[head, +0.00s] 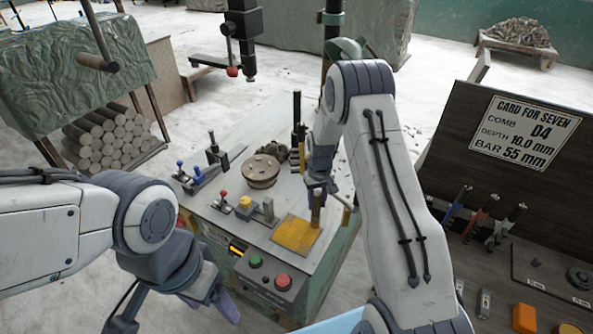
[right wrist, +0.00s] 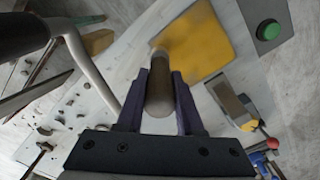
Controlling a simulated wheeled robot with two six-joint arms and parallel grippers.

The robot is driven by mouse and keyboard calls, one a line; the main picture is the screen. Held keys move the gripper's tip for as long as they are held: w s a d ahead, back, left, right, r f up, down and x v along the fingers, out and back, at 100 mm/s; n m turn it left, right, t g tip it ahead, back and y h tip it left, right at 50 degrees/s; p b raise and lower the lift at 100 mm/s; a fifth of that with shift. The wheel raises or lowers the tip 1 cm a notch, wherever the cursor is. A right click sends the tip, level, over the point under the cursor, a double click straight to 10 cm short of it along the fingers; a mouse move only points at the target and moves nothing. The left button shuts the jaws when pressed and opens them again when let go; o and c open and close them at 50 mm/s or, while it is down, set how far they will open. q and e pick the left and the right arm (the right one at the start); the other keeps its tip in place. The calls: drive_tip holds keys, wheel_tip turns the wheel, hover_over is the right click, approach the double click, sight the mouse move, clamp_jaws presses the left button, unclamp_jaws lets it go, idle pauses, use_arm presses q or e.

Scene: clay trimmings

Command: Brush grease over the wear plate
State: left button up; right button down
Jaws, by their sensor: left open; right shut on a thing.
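The wear plate looks like a square yellow plate (head: 293,236) on the front of the machine top; its surface is yellow and slightly mottled. It also shows in the right wrist view (right wrist: 205,45). My right gripper (head: 318,186) is shut on a brown-handled brush (head: 316,212), which also shows between the fingers in the right wrist view (right wrist: 160,88). The brush's lower end is at the plate's back right part; I cannot tell whether it touches. Its bristles are not clearly visible. My left gripper (head: 178,314) is open and empty, at the lower left, away from the plate.
A round brown disc (head: 260,171) stands behind the plate. Left of the plate are a yellow block (head: 244,207) and small levers. Green (head: 255,261) and red (head: 282,281) buttons sit on the front panel. A dark tool board (head: 490,205) stands at the right.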

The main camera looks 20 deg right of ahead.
sight(318, 192)
wheel_tip(318, 192, up, 3)
drive_tip(key=shift+d+r+p, duration=0.15)
drive_tip(key=shift+r+p, duration=0.05)
drive_tip(key=shift+p, duration=0.7)
drive_tip(key=shift+w+r+p, duration=0.15)
drive_tip(key=shift+r+p, duration=0.35)
drive_tip(key=shift+r, duration=0.1)
drive_tip(key=shift+r+p, duration=1.15)
drive_tip(key=shift+r, duration=0.7)
